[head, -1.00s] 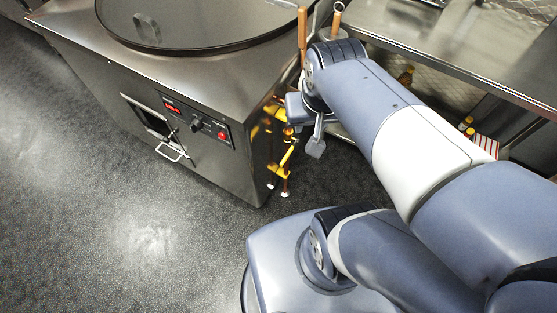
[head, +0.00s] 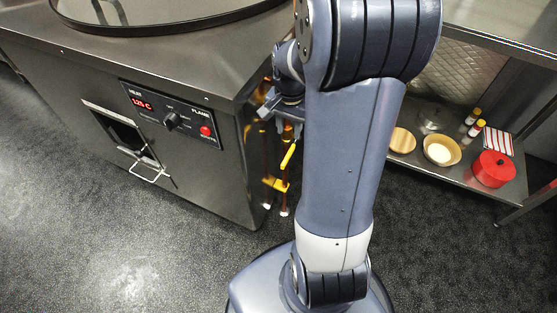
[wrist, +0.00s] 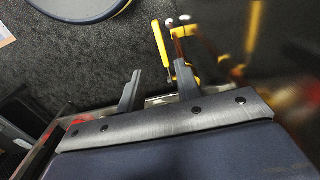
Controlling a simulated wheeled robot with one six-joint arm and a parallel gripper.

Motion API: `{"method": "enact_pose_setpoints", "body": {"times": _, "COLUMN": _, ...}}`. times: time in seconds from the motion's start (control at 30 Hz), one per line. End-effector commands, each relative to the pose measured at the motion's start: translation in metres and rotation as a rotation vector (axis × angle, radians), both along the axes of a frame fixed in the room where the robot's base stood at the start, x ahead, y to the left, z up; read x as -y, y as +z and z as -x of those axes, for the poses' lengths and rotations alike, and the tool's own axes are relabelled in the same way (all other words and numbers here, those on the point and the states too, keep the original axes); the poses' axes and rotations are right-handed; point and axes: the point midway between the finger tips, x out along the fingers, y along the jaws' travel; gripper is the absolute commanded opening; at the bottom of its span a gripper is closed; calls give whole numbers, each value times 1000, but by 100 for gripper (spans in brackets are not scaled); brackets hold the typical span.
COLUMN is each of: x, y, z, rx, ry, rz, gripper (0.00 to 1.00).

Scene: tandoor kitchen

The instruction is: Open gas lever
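The yellow gas lever (head: 289,154) slants on a brown vertical pipe (head: 285,198) beside the right wall of the steel tandoor (head: 235,150). My gripper (head: 268,107) is just above and left of the lever in the head view, close to the tandoor's corner and partly hidden by my arm. In the wrist view my gripper (wrist: 160,68) is open, its two fingers apart. There the lever (wrist: 161,45) lies ahead of the fingers, its near end beside the right finger. I cannot tell whether they touch. Nothing is held.
The tandoor's front has a control panel (head: 172,117) and an open hatch (head: 125,138). At right, a low shelf holds a red pot (head: 493,169), a bowl (head: 442,150) and bottles. The shiny tandoor wall mirrors the yellow parts. The floor at left is clear.

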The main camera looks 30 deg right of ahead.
Motion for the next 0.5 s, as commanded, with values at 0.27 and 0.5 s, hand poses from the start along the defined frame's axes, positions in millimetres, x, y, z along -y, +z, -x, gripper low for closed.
{"method": "enact_pose_setpoints", "body": {"times": 0.27, "x": 3, "y": -30, "z": -1, "rx": -9, "ry": -17, "rz": -4, "gripper": 33}}
{"method": "enact_pose_setpoints", "body": {"times": 0.5, "x": 2, "y": -77, "z": -1, "rx": -10, "ry": -15, "rz": -4, "gripper": 33}}
